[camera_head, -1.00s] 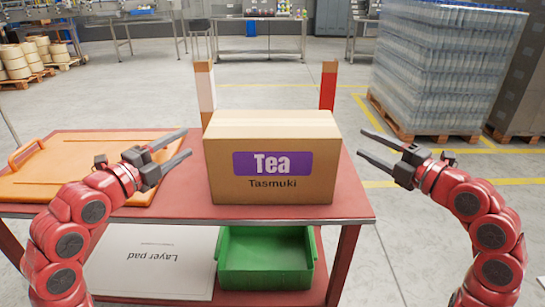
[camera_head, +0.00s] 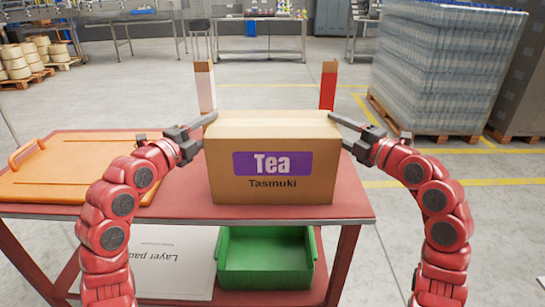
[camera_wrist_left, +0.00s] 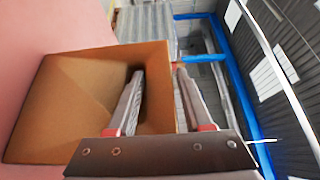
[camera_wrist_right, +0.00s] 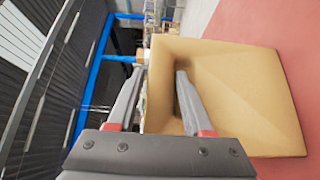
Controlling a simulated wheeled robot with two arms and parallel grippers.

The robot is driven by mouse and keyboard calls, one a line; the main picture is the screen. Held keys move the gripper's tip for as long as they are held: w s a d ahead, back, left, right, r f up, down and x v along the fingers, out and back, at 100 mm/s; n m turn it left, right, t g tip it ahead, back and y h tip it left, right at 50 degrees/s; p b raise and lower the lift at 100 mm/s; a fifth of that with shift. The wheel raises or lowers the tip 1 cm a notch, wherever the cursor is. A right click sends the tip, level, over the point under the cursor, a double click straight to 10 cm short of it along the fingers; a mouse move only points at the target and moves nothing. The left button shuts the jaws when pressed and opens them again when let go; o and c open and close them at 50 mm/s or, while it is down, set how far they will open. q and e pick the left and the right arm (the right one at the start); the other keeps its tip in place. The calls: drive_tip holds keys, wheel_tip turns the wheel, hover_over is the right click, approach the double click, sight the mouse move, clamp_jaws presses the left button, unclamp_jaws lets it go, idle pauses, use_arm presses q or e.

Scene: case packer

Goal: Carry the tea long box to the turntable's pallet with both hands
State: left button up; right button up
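The tea long box (camera_head: 270,194), brown cardboard with a purple Tea label, stands upright on the red table (camera_head: 349,211). My left gripper (camera_head: 203,130) is at its left side and my right gripper (camera_head: 340,130) at its right side, both near the top edge. In the left wrist view, the left gripper (camera_wrist_left: 160,72) has its fingers apart, one over the box's side face (camera_wrist_left: 70,110). The right wrist view shows the right gripper (camera_wrist_right: 161,70) likewise open by the box (camera_wrist_right: 250,100). I cannot tell whether the fingers touch it. I cannot make out the turntable.
An orange board (camera_head: 60,172) lies at the table's left. A green bin (camera_head: 265,278) and a layer pad (camera_head: 170,262) are on the lower shelf. Two upright posts, one white (camera_head: 205,90) and one red (camera_head: 328,88), stand behind the box. A wrapped pallet load (camera_head: 445,65) stands back right.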

use_arm(q)
clamp_jaws()
use_arm(e)
clamp_jaws()
idle(0.9)
